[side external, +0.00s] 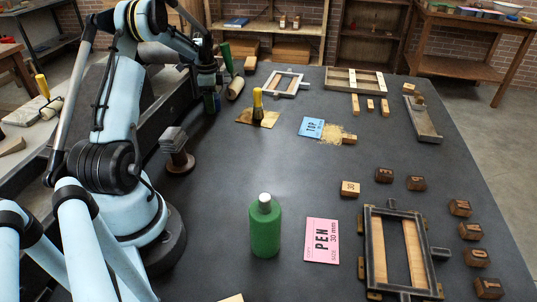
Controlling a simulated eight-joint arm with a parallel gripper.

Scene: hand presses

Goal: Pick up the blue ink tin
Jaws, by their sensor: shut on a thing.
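My gripper (208,84) points down at the far left edge of the dark table, at the end of my pale blue arm. It is shut on a small dark blue tin (210,103), which shows just below the jaws and is partly hidden by them. Some green shows at the tin's side. The view is too small to tell whether the tin touches the table.
A green roll (226,57) and a pale roll (235,88) lie close to the gripper. A green bottle (264,228) stands in front.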

